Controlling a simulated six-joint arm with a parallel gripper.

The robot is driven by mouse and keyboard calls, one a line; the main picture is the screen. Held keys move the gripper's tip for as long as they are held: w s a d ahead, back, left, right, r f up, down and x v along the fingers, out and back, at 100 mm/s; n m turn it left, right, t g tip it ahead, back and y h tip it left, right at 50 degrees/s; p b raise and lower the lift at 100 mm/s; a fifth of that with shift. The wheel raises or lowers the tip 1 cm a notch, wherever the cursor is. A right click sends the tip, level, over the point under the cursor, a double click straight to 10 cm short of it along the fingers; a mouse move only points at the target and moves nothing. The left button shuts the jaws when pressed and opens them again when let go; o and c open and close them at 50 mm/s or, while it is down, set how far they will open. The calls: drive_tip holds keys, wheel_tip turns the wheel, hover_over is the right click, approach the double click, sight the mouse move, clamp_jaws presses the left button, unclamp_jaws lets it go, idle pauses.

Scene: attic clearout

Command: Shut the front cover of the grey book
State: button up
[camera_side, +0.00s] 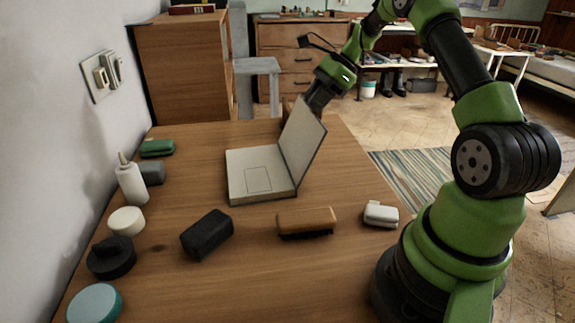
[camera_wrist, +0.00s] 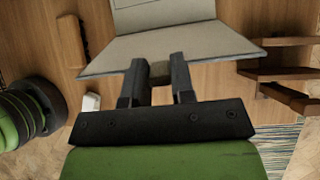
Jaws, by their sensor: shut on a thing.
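The grey book (camera_side: 245,185) lies open on the wooden table, its pale inner side with a rectangular outline facing up. Its front cover (camera_side: 302,142) stands raised at the right side, tilted outward to the right. My gripper (camera_side: 312,103) is at the far upper edge of the cover. In the wrist view, my gripper (camera_wrist: 156,72) has its fingers at the edge of the cover (camera_wrist: 170,46), shut on it. The exact contact between the fingertips is partly hidden.
On the table (camera_side: 250,275) are a brown brush (camera_side: 306,219), a black case (camera_side: 207,234), a white case (camera_side: 381,213), a white bottle (camera_side: 131,182) and several small items along the wall. Wooden pieces (camera_wrist: 285,72) show right of the cover in the wrist view.

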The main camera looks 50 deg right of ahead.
drive_tip(key=shift+w+a+r+g+h, duration=0.25)
drive_tip(key=shift+w+a+g+h, duration=0.15)
drive_tip(key=shift+w+a, duration=0.2)
drive_tip(key=shift+w+a+r+g+h, duration=0.3)
drive_tip(key=shift+w+a+h, duration=0.15)
drive_tip(key=shift+a, duration=0.2)
drive_tip(key=shift+w+a, duration=0.15)
drive_tip(key=shift+w+a+r+g+h, duration=0.1)
drive_tip(key=shift+w+a+g+h, duration=0.7)
drive_tip(key=shift+w+a, duration=0.3)
drive_tip(key=shift+s, duration=0.1)
drive_tip(key=shift+a, duration=0.1)
drive_tip(key=shift+w+a+g+h, duration=0.6)
drive_tip(key=shift+w+a+h, duration=0.25)
drive_tip(key=shift+w+a, duration=0.35)
